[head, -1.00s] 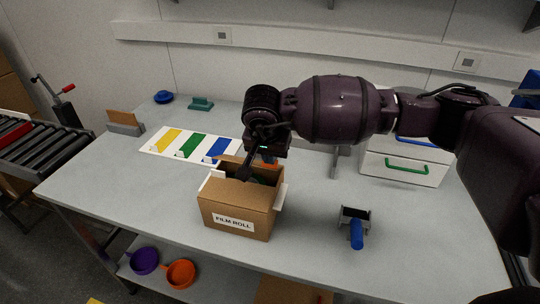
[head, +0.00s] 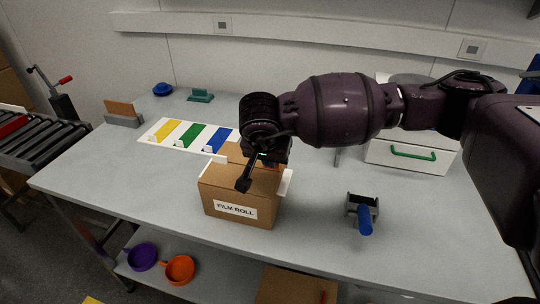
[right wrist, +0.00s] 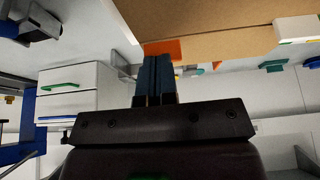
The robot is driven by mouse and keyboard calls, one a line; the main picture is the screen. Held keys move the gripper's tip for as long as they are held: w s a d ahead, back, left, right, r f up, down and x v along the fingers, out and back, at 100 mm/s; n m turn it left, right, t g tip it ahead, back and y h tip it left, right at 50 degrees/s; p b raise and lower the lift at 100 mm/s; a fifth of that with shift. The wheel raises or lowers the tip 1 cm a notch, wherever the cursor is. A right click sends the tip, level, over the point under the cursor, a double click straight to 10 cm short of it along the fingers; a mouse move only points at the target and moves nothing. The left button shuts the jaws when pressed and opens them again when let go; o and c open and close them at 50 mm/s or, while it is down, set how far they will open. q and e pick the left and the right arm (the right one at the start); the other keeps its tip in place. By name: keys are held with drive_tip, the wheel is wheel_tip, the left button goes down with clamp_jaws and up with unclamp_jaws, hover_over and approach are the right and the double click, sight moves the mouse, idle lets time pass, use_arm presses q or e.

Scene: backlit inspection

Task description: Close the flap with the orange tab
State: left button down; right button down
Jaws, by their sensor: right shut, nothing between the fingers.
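A brown cardboard box (head: 232,205) with a FILM ROLL label stands on the table in the head view. A brown flap (head: 236,151) rises at its back, and white-edged side flaps (head: 287,182) stick out. My left gripper is out of view.
A grey tool with a blue handle (head: 364,218) lies right of the box. A white drawer unit (head: 412,155) stands at the back right. A white mat (head: 158,147) with yellow, green and blue patches lies behind left. The table's front left is clear.

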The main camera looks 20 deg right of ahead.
drive_tip(key=shift+f, duration=0.1)
idle(0.3)
drive_tip(key=shift+w, duration=0.1)
drive_tip(key=shift+w+d+r, duration=0.4)
drive_tip(key=shift+w, duration=0.1)
